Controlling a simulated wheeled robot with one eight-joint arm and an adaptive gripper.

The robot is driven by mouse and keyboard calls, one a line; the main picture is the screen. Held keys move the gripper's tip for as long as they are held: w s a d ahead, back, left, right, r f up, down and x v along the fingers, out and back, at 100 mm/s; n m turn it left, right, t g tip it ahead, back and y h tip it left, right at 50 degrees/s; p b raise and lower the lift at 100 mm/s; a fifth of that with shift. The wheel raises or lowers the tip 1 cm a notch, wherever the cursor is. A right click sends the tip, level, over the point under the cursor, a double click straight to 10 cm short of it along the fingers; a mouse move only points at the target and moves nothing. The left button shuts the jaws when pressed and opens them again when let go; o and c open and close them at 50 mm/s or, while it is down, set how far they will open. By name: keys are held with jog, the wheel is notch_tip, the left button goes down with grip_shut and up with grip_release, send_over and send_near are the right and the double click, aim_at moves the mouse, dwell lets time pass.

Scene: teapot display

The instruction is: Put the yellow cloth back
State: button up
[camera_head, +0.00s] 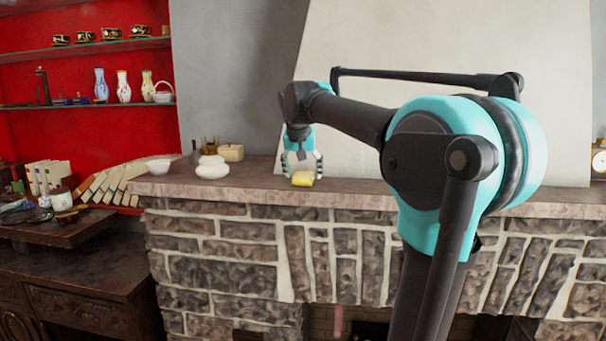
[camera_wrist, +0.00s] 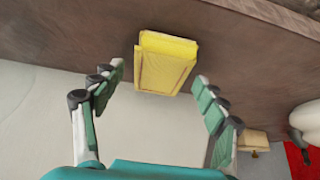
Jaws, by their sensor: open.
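The yellow cloth (camera_head: 303,179) is a small folded block lying on the stone mantel (camera_head: 250,190) above the fireplace. It also shows in the wrist view (camera_wrist: 166,64), near the top middle. My gripper (camera_head: 302,168) is just above and behind the cloth in the head view. In the wrist view my gripper (camera_wrist: 158,80) is open, with one finger to each side of the cloth and gaps between. I cannot tell how far the fingertips are above the mantel.
Red shelves (camera_head: 88,48) with vases and cups are at far left.

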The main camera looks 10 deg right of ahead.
jog(key=v, duration=1.1)
jog(key=shift+r, duration=0.3)
